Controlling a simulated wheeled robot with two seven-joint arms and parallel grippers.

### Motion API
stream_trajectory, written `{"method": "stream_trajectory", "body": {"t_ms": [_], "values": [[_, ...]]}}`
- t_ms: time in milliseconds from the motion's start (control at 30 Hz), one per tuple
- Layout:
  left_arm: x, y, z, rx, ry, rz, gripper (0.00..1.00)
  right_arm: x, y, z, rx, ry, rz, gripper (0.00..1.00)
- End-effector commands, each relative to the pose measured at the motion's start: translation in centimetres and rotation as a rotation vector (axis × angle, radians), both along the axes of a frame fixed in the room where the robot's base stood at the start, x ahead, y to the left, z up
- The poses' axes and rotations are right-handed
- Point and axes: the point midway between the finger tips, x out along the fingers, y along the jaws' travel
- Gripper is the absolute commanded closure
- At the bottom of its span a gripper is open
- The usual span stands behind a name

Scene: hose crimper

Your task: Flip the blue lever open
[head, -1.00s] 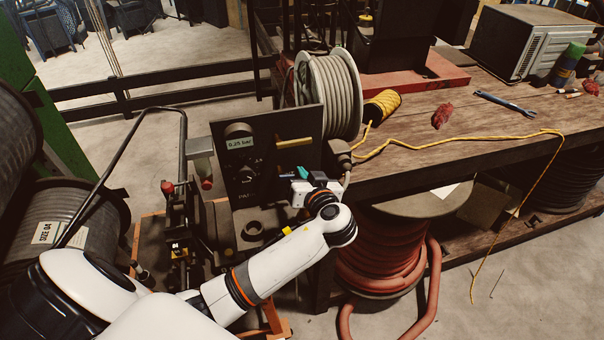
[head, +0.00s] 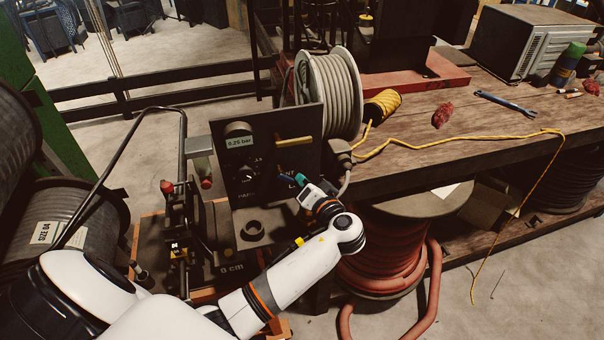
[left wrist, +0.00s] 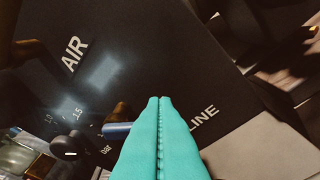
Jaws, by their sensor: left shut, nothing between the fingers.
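The blue lever (head: 285,175) is a short blue bar on the black control panel, beside my left gripper's fingertips in the head view. My left gripper (head: 299,179) is shut and empty in front of the panel. Its teal fingers (left wrist: 160,99) are pressed together, with "LINE" lettering to their right. My right gripper is not in view.
A hose reel (head: 342,90) stands on the workbench (head: 430,155) at right. A red hose spool (head: 385,255) sits below. A black-handled crimper (head: 178,230) stands left of the panel.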

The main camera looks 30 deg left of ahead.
Motion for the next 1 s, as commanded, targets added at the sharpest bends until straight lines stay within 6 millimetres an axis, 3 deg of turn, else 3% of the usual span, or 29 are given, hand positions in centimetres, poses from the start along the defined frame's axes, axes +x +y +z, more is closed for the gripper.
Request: {"method": "stream_trajectory", "body": {"t_ms": [367, 1000], "values": [[-0.4, 0.3, -1.6, 0.179, 0.214, 0.002, 1.00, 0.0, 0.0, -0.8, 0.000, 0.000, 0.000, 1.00], [-0.7, 0.6, -1.9, 0.176, 0.209, 0.001, 1.00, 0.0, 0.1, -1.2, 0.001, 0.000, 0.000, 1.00]]}}
